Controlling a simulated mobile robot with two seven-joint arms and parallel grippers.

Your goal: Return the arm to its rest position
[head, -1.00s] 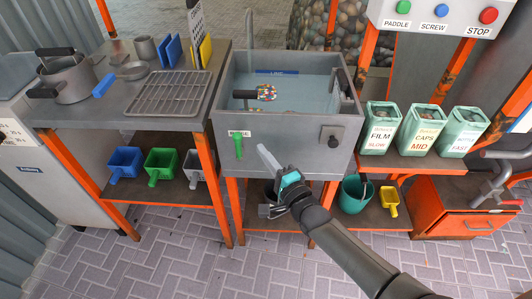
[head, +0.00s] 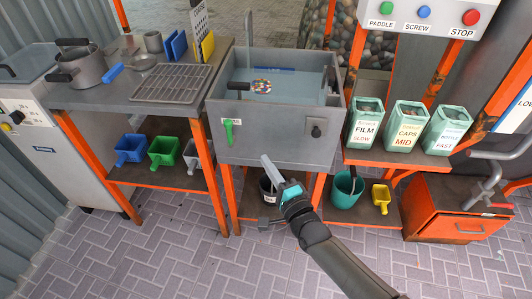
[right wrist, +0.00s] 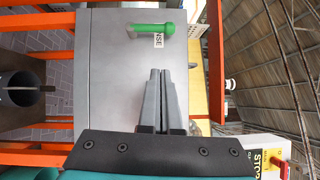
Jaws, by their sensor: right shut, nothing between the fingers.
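My right gripper (head: 270,167) is in front of the lower part of the grey sink tank in the head view. Its fingers are together with nothing between them; they also show shut in the right wrist view (right wrist: 160,78). The tank front (head: 265,145) has a green handle (head: 228,131) at its left, apart from the fingers. The same green handle shows at the top of the right wrist view (right wrist: 152,29). My left gripper is out of view.
A teal bucket (head: 343,200) and a yellow scoop (head: 381,196) stand on the low shelf to the right. Green bins (head: 405,140) stand on the shelf above. A bench with a wire rack (head: 162,84) is at left. The paved floor (head: 180,265) in front is clear.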

